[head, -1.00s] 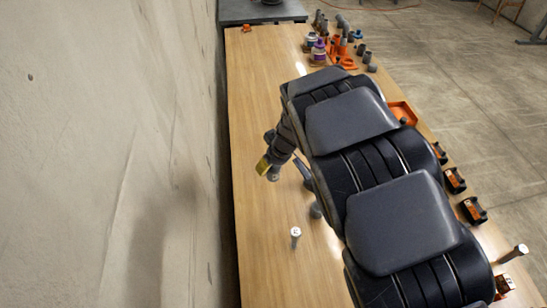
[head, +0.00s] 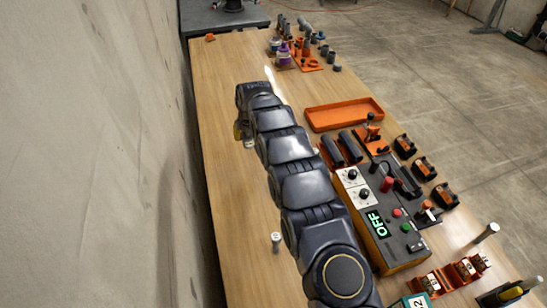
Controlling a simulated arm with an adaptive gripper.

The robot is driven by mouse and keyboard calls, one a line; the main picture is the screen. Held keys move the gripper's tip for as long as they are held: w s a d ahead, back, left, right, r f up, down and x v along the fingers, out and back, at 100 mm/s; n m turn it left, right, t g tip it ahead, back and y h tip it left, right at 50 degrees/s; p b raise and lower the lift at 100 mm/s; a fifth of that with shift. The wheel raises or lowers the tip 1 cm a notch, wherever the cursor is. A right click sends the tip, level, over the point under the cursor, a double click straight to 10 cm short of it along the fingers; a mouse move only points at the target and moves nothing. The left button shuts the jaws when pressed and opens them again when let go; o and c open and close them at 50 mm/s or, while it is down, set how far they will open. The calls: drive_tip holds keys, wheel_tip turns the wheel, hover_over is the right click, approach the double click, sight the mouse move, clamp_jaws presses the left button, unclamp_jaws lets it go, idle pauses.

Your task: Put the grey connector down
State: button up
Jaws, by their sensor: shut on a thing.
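My gripper (head: 240,133) is at the far end of my outstretched arm, low over the left half of the wooden table. Only a yellow part and a bit of its dark body show; my arm's end covers most of it. A small light-grey piece (head: 248,143) shows just beside the yellow part, and I take it to be the grey connector in the shut jaws. It is mostly hidden, and I cannot tell whether it touches the table.
An empty orange tray (head: 343,115) lies right of my arm. A control box (head: 378,222) reading OFF stands nearer, beside black-and-orange holders (head: 424,167). A white-topped grey post (head: 276,242) stands left of my arm. Bottles and pipe fittings (head: 306,50) crowd the far end. The table's left strip is clear.

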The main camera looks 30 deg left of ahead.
drive_tip(key=w+d+f+m+h, duration=0.1)
drive_tip(key=w+d+f+m, duration=0.1)
drive_tip(key=w+d+m, duration=0.4)
drive_tip(key=f, duration=0.2)
drive_tip(key=f+n, duration=0.1)
drive_tip(key=f, duration=0.2)
drive_tip(key=a+f+n, duration=0.1)
drive_tip(key=f, duration=0.1)
drive_tip(key=shift+w+a+f+t, duration=0.1)
drive_tip(key=shift+w+f+t, duration=0.1)
drive_tip(key=shift+w+t, duration=0.2)
drive_tip(key=o, duration=1)
drive_tip(key=shift+r, duration=0.15)
drive_tip(key=shift+r, duration=0.35)
drive_tip(key=shift+v, duration=0.95)
drive_tip(key=v, duration=0.4)
drive_tip(key=shift+s+r, duration=0.2)
drive_tip(key=shift+r, duration=0.15)
